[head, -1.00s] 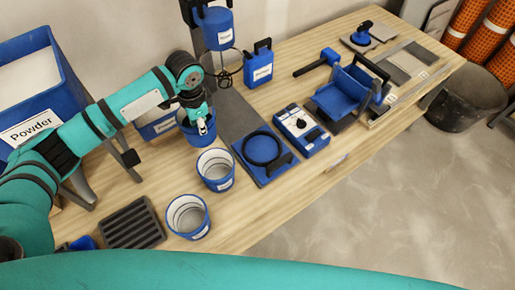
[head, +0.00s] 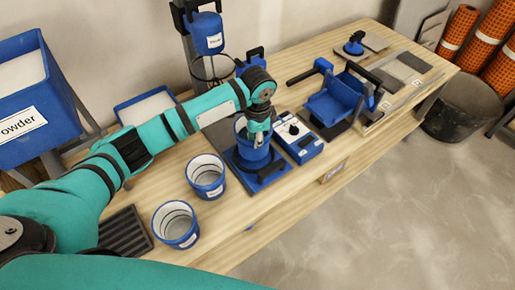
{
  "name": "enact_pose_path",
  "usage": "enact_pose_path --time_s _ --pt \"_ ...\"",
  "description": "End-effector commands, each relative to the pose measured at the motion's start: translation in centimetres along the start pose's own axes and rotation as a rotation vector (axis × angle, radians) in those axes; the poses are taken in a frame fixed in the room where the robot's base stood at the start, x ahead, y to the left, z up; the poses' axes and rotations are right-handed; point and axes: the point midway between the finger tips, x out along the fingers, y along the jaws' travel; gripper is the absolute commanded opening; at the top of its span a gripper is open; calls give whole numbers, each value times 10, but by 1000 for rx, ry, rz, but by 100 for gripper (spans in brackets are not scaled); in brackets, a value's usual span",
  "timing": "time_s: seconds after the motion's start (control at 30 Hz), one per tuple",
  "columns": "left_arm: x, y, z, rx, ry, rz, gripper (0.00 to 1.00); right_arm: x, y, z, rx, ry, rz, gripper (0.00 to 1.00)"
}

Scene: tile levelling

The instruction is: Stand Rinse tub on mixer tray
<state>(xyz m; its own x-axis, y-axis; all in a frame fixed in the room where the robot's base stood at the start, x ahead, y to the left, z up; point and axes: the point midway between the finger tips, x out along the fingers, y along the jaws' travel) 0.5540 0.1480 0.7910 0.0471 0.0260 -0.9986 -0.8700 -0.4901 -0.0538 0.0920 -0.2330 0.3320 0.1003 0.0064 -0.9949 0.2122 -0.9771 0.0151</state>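A blue tub (head: 245,151), which I take as the Rinse tub, is in my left gripper (head: 258,141). Its label cannot be read. The gripper is shut on the tub's rim. I cannot tell if the tub touches the tray. My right gripper is not in view.
Two blue tubs with pale insides, one (head: 206,175) behind the other (head: 177,226), stand left of the tray. A blue control box (head: 299,139) is close on its right. The mixer stand (head: 205,35) rises behind. A black ribbed mat (head: 124,234) lies at front left.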

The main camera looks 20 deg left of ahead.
Motion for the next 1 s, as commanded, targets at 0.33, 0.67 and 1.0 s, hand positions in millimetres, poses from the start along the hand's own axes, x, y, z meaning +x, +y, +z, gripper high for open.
enact_pose_path --time_s 0.33,0.67,1.0 --pt "40 2 0 1 1 -2 0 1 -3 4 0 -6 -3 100" --pt "42 2 0 0 1 -1 0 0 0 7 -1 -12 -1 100" --pt "43 3 0 0 -1 0 29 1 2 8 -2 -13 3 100"
